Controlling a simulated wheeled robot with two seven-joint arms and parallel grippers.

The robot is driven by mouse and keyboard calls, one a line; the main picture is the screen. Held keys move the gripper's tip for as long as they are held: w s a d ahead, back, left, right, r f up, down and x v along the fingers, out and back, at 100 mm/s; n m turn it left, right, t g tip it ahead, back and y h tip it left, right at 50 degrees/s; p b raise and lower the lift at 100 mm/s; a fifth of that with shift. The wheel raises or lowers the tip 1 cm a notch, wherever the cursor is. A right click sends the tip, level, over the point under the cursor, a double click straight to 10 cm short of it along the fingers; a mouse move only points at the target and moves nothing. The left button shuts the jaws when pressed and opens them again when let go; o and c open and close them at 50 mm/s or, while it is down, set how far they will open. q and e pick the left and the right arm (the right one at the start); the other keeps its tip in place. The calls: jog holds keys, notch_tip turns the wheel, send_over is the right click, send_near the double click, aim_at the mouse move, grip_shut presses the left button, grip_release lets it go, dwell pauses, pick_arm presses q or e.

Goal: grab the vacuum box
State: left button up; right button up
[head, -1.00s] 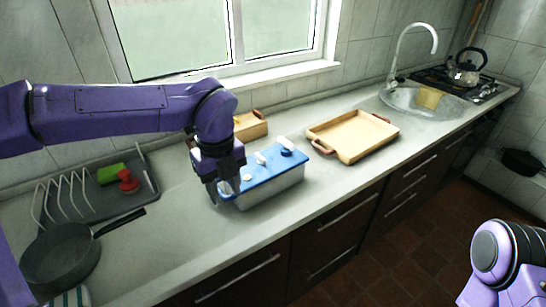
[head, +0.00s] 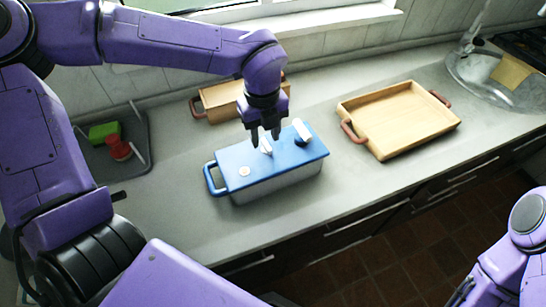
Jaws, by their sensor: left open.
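The vacuum box (head: 278,188) stands on the counter, with a blue lid (head: 240,162), a blue side handle (head: 211,178) and grey walls. Two white tabs, a small round disc and a dark knob sit on its lid. My left gripper (head: 264,139) points down over the lid with its fingers apart. Its fingertips are close to the white tab (head: 265,147) near the lid's middle; I cannot tell whether they touch it. Of my right arm only a purple link shows at the lower right; its gripper is out of view.
A wooden tray (head: 400,115) with reddish handles lies right of the box. A wooden box (head: 220,100) stands behind it. A dark rack with a green sponge (head: 103,132) and a red item (head: 118,148) is at left.

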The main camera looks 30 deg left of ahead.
aim_at(268, 148)
pick_arm(q)
jog(key=shift+s+d+f+p, duration=0.1)
jog(key=shift+s+f+p, duration=0.1)
jog(key=shift+f+p, duration=0.3)
jog(key=shift+s+d+f+p, duration=0.1)
jog(key=shift+s+f+p, duration=0.1)
jog(key=shift+f+p, duration=0.3)
jog(key=w+f, duration=0.1)
jog(key=f, duration=0.1)
jog(key=w+f, duration=0.1)
jog(key=f, duration=0.1)
jog(key=shift+w, duration=0.4)
jog(key=shift+s+r, duration=0.2)
jog(key=shift+s, duration=0.05)
jog(key=shift+s+a+r, duration=0.1)
jog(key=shift+s+r, duration=0.05)
jog(key=shift+s, duration=0.15)
jog(key=c, duration=0.4)
jog(key=shift+s, duration=0.1)
grip_shut()
pick_arm(e)
jog(key=shift+s+r, duration=0.2)
jog(key=shift+r, duration=0.8)
